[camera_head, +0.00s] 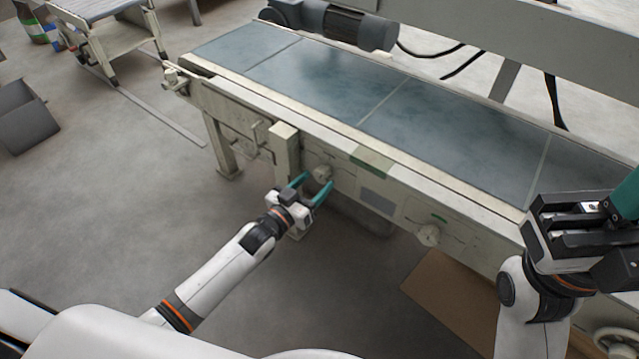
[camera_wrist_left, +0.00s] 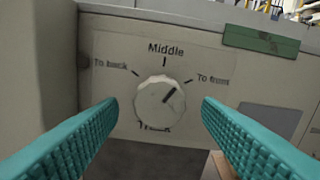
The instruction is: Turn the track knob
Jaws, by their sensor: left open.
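The track knob (camera_head: 322,172) is a pale round dial on the side of the conveyor frame. In the left wrist view the knob (camera_wrist_left: 159,101) is centred, with labels "To back", "Middle" and "To front" around it. Its dark pointer mark slants to the upper right, between "Middle" and "To front". The label below it is partly hidden by the knob. My left gripper (camera_head: 313,185) is open and empty in front of the knob, one teal finger on each side, with no contact visible. My right gripper (camera_head: 622,202) is at the right edge, its fingers cut off by the frame.
A second pale knob (camera_head: 428,235) sits farther right on the conveyor side. The blue-grey belt (camera_head: 330,75) runs above. An upright post (camera_head: 285,150) stands just left of the track knob. A brown board (camera_head: 450,300) lies below at the right. The floor at left is mostly clear.

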